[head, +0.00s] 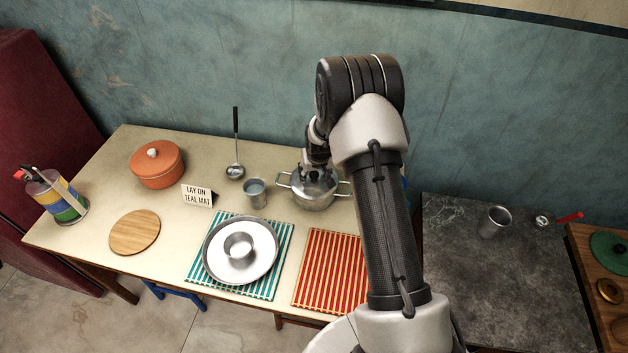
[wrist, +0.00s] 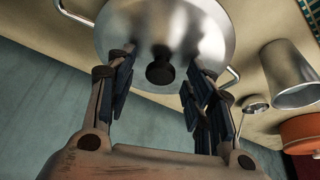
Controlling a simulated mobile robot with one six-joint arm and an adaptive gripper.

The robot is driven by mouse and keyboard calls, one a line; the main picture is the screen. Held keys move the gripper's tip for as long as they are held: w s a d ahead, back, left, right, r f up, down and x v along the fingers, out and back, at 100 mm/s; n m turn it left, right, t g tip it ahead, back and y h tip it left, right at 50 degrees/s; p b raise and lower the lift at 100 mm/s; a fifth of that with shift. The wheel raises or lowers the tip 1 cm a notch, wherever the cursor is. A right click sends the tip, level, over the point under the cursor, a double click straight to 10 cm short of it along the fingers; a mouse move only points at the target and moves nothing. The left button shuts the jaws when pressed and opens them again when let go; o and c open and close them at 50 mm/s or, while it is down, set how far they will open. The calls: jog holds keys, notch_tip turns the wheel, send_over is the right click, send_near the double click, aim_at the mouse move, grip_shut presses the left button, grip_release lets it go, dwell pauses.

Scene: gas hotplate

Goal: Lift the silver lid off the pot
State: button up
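The silver pot (head: 314,201) with two side handles stands on the table, and its silver lid is on it, partly hidden by my gripper (head: 316,172). In the wrist view the lid (wrist: 190,25) shows from above, with a round black knob (wrist: 160,73) at its middle. My gripper (wrist: 160,82) is open. Its fingers are apart, one on each side of the knob in that view, with a gap to it. I cannot tell how high the fingertips are above the lid.
A metal cup (head: 255,193) and a ladle (head: 235,171) are left of the pot. A red striped mat (head: 330,272) looks bare. A sign (head: 197,195) reads "LAY ON TEAL MAT". An orange pot (head: 158,170) stands farther left.

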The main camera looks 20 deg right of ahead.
aim_at(315, 175)
grip_shut()
dwell(0.4)
notch_tip(315, 175, up, 23)
jog(key=p, duration=0.6)
dwell(0.4)
